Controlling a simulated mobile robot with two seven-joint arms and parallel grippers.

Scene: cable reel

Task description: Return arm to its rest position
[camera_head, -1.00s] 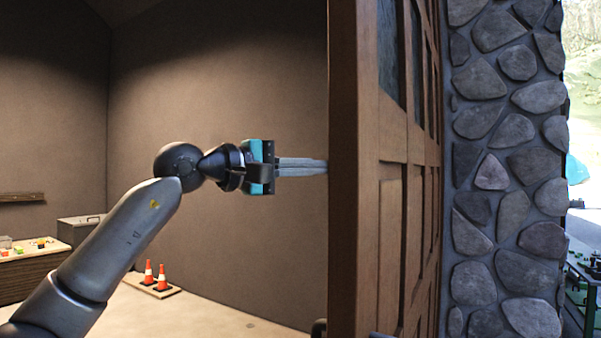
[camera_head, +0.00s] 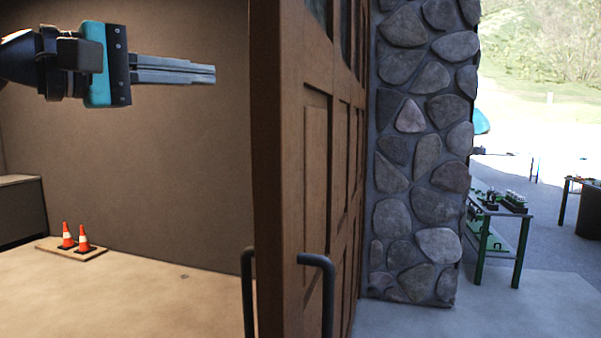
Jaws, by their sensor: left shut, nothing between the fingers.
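My left gripper (camera_head: 212,73) is at the upper left, raised and pointing right. Its grey fingers lie together, with nothing between them. The fingertips are apart from the edge of the wooden door in the picture, with a strip of brown wall showing between. Only the wrist end of my left arm shows, coming in from the left edge. My right gripper is not in view.
A brown wooden door (camera_head: 265,180) with dark handles (camera_head: 318,290) stands edge-on. A stone pillar (camera_head: 415,150) is right of it. Two orange cones (camera_head: 75,237) stand on a board at the left. A green table (camera_head: 500,212) is outside. Floor between cones and door is clear.

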